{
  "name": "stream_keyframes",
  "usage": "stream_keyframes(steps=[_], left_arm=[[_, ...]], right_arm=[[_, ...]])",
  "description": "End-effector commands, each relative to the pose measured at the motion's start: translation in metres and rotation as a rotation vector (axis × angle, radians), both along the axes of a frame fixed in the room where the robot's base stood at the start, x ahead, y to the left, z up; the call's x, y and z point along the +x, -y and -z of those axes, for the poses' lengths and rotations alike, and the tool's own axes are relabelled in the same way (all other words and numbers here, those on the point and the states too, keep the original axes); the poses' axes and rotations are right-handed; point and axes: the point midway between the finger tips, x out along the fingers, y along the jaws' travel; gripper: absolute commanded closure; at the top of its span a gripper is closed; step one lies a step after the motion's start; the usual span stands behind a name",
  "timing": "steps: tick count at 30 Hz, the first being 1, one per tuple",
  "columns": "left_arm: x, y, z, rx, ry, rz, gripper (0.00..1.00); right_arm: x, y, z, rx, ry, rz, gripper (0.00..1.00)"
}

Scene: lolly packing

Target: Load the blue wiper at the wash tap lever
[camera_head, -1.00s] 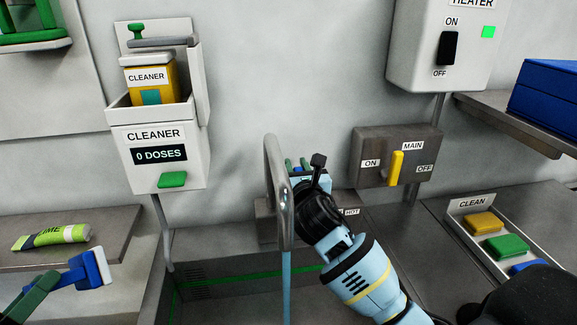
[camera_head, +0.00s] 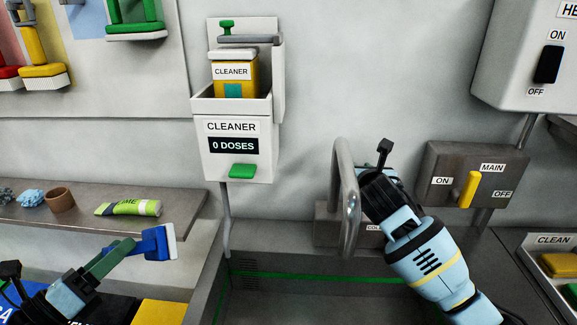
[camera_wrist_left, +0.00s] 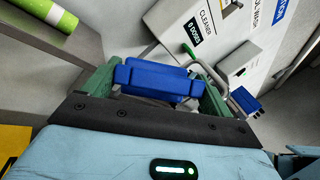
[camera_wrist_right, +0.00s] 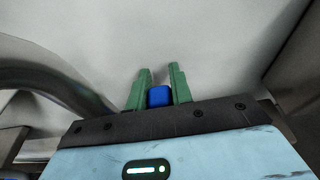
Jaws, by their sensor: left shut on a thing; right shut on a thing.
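My left gripper (camera_head: 122,250) is shut on the blue wiper (camera_head: 158,242), which has a white edge, and holds it in the air in front of the left shelf. In the left wrist view the wiper's blue body (camera_wrist_left: 158,80) sits between the green fingers. My right gripper is at the wash tap, just right of the curved metal spout (camera_head: 349,205); its fingers are hidden in the head view. In the right wrist view the right gripper (camera_wrist_right: 160,70) is shut on a small blue part (camera_wrist_right: 159,97), apparently the tap lever. No water shows under the spout.
The cleaner dispenser (camera_head: 232,165) on the wall reads 0 DOSES. A main switch box (camera_head: 470,165) is right of the tap. The sink below is empty where visible.

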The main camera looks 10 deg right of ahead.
Motion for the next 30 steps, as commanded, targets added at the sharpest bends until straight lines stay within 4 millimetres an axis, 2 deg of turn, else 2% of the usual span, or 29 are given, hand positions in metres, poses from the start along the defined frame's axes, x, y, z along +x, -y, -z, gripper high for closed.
stream_keyframes(steps=[9,10,15,25,30], left_arm=[[0.000,0.000,-0.001,0.000,0.002,0.000,0.33],[0.000,0.000,-0.001,0.000,0.002,0.000,0.33],[0.000,0.000,-0.001,0.000,0.002,0.000,0.33],[0.000,0.000,-0.001,-0.001,0.001,0.000,0.33],[0.000,0.000,0.001,0.000,-0.001,-0.001,0.33]], right_arm=[[0.001,0.001,-0.001,0.001,-0.007,0.002,1.00],[0.001,0.001,-0.001,0.001,-0.007,0.002,0.77],[0.001,0.001,-0.001,0.001,-0.007,0.002,0.56],[-0.001,0.000,-0.001,0.001,-0.007,0.001,0.56],[-0.014,-0.003,-0.004,-0.001,-0.006,0.000,0.56]])
